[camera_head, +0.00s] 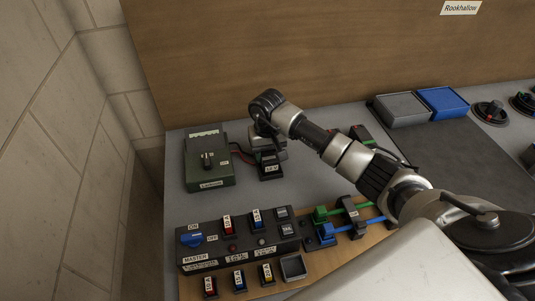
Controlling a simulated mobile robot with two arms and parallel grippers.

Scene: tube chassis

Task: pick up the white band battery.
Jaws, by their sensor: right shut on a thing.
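My right gripper (268,145) reaches in from the right and points down at the back left of the bench. It is shut on a dark block (270,158), mostly hidden by the gripper. I cannot tell whether this block bears a white band. Just below it is a black holder with a white label (271,171); whether the block touches it is unclear. Another dark block with a green top (361,133) is partly hidden behind my arm. My left gripper is not in view.
A green charger box (208,160) with a knob stands left of the gripper, with a red lead beside it. A black switch panel (240,240) is in front. Grey (399,109) and blue (442,102) trays stand at the back right. A wooden wall rises behind the bench.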

